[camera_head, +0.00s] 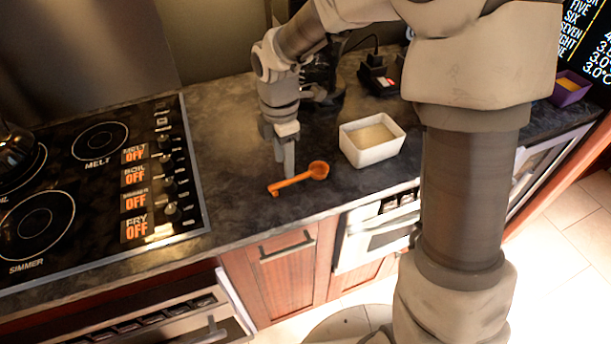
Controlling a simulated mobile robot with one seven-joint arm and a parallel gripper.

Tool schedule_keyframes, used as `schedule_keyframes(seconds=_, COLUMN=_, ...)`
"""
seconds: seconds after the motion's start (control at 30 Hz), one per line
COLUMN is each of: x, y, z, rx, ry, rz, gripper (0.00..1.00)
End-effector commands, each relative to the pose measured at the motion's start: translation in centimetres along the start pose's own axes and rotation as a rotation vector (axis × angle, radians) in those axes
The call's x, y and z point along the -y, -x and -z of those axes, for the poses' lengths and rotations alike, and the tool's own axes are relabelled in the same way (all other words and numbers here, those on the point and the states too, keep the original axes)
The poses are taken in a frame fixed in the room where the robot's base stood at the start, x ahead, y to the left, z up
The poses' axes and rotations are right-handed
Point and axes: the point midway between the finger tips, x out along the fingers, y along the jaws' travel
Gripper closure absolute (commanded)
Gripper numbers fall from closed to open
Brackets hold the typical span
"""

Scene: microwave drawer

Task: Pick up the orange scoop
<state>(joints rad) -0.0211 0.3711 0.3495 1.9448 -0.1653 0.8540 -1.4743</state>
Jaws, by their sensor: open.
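The orange scoop (299,179) lies on the dark stone counter (235,200), near its front edge. Its round bowl points right and its handle points left. My gripper (284,172) points down at the scoop's handle, just behind or above it. The gripper is open and nothing shows held in it. I cannot tell from this view whether the fingertips touch the handle.
A white square bowl (371,152) with tan contents stands right of the scoop. A black stovetop (95,180) fills the left of the counter. Dark objects (377,77) stand at the back. A purple container (569,89) is far right. Clear counter lies left of the scoop.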

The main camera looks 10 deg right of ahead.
Motion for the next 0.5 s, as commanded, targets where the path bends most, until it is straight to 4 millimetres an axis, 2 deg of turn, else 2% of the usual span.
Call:
schedule_keyframes(seconds=0.17, x=0.1, y=-1.4, z=0.0, rx=-0.001, ry=0.0, rz=0.002, gripper=0.47)
schedule_keyframes(seconds=0.4, x=0.3, y=-4.9, z=-0.1, rx=-0.001, ry=0.002, rz=0.002, gripper=0.47)
schedule_keyframes(seconds=0.5, x=0.3, y=-5.4, z=-0.1, rx=-0.001, ry=0.001, rz=0.0, gripper=0.47)
